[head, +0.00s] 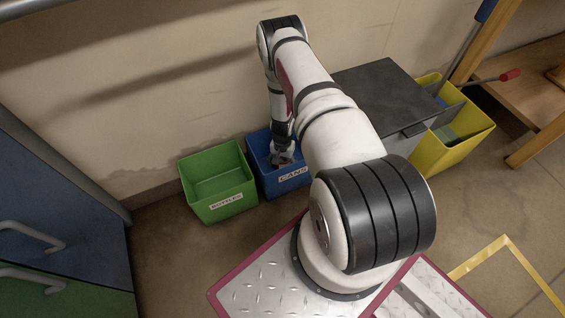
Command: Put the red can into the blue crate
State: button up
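The blue crate (264,180) with a "CANS" label stands on the floor against the wall, just right of the green crate. My arm reaches out and down, and my gripper (281,160) is at the blue crate's opening, low over or inside it. The fingers are small and dark in this view, so I cannot tell whether they are open or shut. I cannot make out the red can; the gripper, my arm and the crate's walls hide much of the crate's inside.
An empty green crate (218,204) labelled "BOTTLES" stands left of the blue one. A grey lidded bin (388,95) and a yellow bucket (455,145) stand to the right. Blue and green cabinet doors (60,200) close off the left. A wooden bench (535,100) is at far right.

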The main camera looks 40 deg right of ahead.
dwell(0.3)
notch_tip(320, 180, up, 12)
jog(key=p, duration=0.5)
jog(key=shift+r, duration=0.15)
dwell(0.4)
